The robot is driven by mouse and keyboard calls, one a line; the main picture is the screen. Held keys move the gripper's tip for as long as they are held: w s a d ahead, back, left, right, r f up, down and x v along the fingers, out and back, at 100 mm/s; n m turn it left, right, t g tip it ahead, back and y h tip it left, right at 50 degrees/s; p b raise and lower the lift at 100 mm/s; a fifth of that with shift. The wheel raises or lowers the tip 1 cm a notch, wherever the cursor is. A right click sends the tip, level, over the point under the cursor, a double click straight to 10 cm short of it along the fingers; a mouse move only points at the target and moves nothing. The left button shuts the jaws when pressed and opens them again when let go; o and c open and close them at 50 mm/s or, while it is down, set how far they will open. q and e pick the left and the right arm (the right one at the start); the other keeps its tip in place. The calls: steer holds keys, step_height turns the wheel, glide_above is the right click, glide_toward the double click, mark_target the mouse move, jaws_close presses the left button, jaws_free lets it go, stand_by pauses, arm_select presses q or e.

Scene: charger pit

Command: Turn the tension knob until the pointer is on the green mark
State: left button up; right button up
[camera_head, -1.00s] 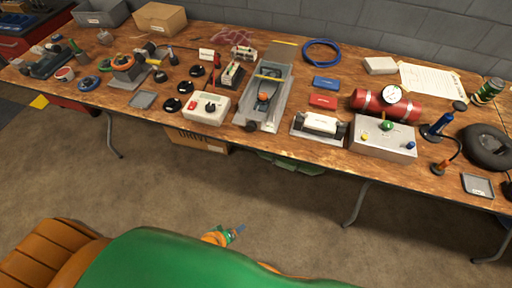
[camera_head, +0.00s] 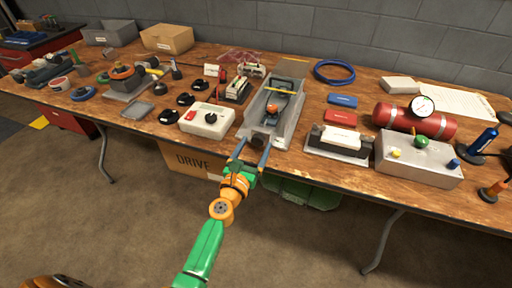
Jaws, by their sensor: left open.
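A grey open-topped metal chassis (camera_head: 290,112) sits mid-table with an orange ball-like part (camera_head: 271,110) inside. A dark round knob-like part (camera_head: 258,140) is at its near end. To its left, a white box (camera_head: 199,126) carries a black knob (camera_head: 211,118) and a red switch. I cannot tell which one is the tension knob; no pointer or green mark can be made out. My left gripper (camera_head: 252,147) is open and empty, at the table's front edge by the near end of the chassis, its blue-grey fingers spread around that end. My right gripper is out of view.
A cardboard box (camera_head: 190,159) stands under the table.

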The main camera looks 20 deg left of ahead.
arm_select(q)
steer(key=shift+w, duration=0.65)
jaws_close()
steer(key=shift+m, duration=0.3)
